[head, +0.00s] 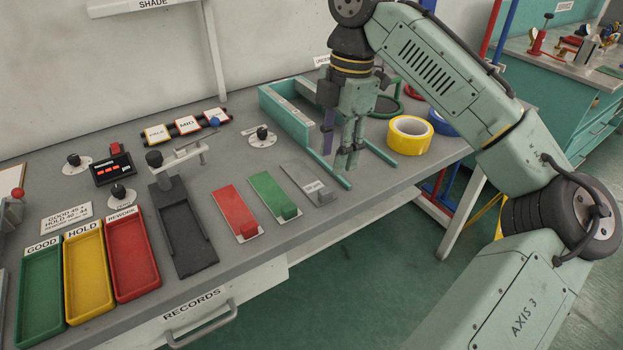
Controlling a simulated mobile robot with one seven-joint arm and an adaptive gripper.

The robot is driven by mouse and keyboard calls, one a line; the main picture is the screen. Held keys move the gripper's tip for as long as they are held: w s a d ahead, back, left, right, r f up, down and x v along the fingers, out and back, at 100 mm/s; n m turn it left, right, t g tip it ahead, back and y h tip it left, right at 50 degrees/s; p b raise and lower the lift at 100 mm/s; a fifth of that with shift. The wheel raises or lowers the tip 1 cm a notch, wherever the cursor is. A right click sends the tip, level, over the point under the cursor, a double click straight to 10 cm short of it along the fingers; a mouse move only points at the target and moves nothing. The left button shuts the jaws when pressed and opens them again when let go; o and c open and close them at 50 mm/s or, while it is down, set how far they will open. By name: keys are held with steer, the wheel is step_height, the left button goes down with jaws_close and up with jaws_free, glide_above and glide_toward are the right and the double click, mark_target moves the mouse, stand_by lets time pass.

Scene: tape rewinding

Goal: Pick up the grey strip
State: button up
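The grey strip (302,178) lies on the grey bench at the right end of a row of strips, beside the green strip. It has a small raised block with a label at its front end. My gripper (346,164) points down over the bench, to the right of the grey strip and apart from it in the picture. Its fingertips look close together, but the side-on angle hides any gap between them. I see nothing clearly held in it.
A green strip (269,190) and a red strip (233,209) lie to the left. A teal open frame (284,120) stands behind my gripper. A yellow tape roll (410,133) and a blue roll (442,122) sit to the right. The bench's front edge is close to the strips.

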mark_target(326, 190)
steer(key=f, duration=0.2)
steer(key=a+f+p, duration=0.1)
steer(key=f, duration=0.5)
steer(key=shift+s+a+f+p, duration=0.15)
steer(key=shift+s+a+p, duration=0.05)
steer(key=shift+p, duration=0.1)
steer(key=shift+c, duration=0.6)
jaws_close()
